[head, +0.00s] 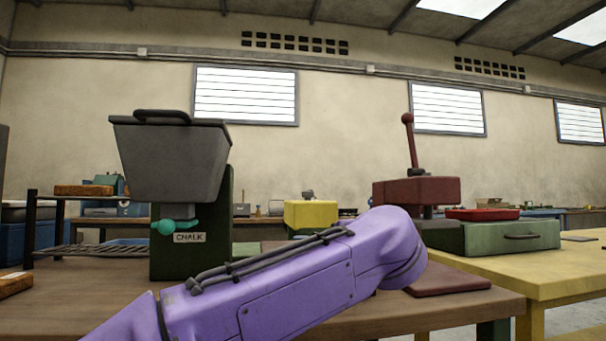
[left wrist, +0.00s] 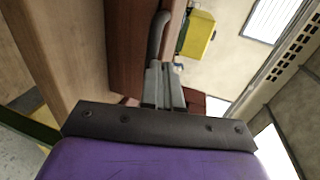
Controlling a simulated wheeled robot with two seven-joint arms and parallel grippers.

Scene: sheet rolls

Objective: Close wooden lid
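The reddish-brown wooden lid (left wrist: 124,45) shows in the left wrist view as a panel at the upper middle. A dark curved handle (left wrist: 157,36) stands along its right edge. My left gripper (left wrist: 164,72) is at the near end of this handle. Its grey fingers are close together and appear shut on the handle; the contact itself is partly hidden. In the head view my purple left arm crosses the lower middle and hides the left gripper and the lid. My right gripper is in neither view.
A grey hopper (head: 172,160) with a CHALK label stands on the brown table (head: 90,308) at left. A yellow box (head: 310,214) is behind my arm. A dark red board (head: 447,280) lies at the table's right. A red-levered press (head: 415,190) and green drawer box (head: 512,236) stand at right.

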